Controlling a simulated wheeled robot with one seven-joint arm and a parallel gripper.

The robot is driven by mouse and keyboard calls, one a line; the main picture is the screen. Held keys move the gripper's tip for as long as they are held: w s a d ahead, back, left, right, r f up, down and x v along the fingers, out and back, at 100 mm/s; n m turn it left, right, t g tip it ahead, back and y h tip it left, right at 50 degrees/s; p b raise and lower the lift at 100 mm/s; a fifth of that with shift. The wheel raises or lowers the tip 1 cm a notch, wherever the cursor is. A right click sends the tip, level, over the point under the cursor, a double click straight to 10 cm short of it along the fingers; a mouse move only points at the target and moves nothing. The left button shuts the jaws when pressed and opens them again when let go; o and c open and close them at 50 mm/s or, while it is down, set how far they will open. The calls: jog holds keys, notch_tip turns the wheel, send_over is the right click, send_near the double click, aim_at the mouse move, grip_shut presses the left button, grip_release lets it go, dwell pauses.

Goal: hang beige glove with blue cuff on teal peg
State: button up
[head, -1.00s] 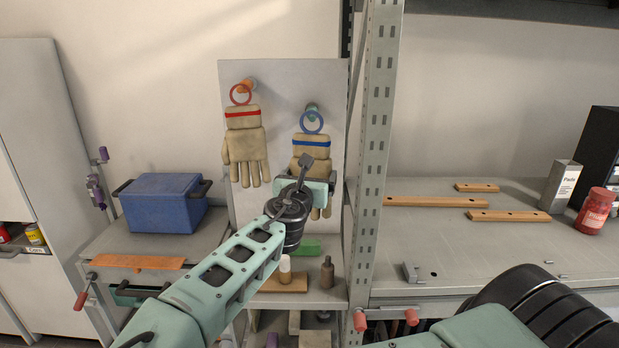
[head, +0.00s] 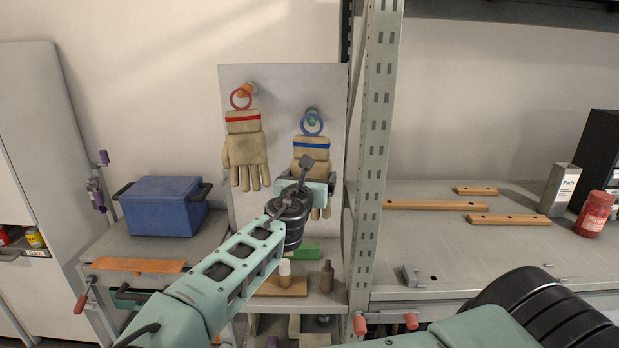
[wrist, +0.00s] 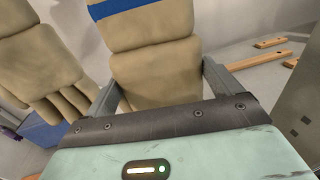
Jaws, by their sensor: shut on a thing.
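The beige glove with the blue cuff (head: 311,151) is upright in front of the grey panel (head: 290,85), with a blue ring (head: 312,124) at its top. The teal peg (head: 313,113) shows at the ring, and the ring appears to be around it or just in front of it; I cannot tell which. My gripper (head: 307,188) is shut on the glove's lower part. In the wrist view the glove (wrist: 152,62) lies between the two fingers. The gripper hides part of the glove's palm and fingers in the head view.
A beige glove with a red cuff (head: 244,150) hangs by its red ring from an orange peg (head: 247,89), close left. A metal rack post (head: 375,160) stands close right. Bottles (head: 327,276) and a green block (head: 303,252) are on the shelf below. A blue box (head: 161,206) stands left.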

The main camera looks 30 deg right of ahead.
jog(key=shift+w+d, duration=0.1)
jog(key=shift+w, duration=0.05)
dwell(0.4)
jog(key=shift+w+a+x, duration=0.15)
jog(key=shift+x, duration=0.75)
jog(key=shift+w+a+x, duration=0.15)
jog(key=shift+x, duration=0.8)
jog(key=shift+w+a+x, duration=0.1)
jog(key=shift+w+x, duration=0.05)
jog(key=shift+x, duration=0.75)
jog(key=shift+r, duration=0.1)
jog(key=shift+f, duration=0.25)
jog(key=shift+f, duration=0.5)
jog(key=shift+f+b, duration=0.2)
jog(key=shift+b, duration=0.2)
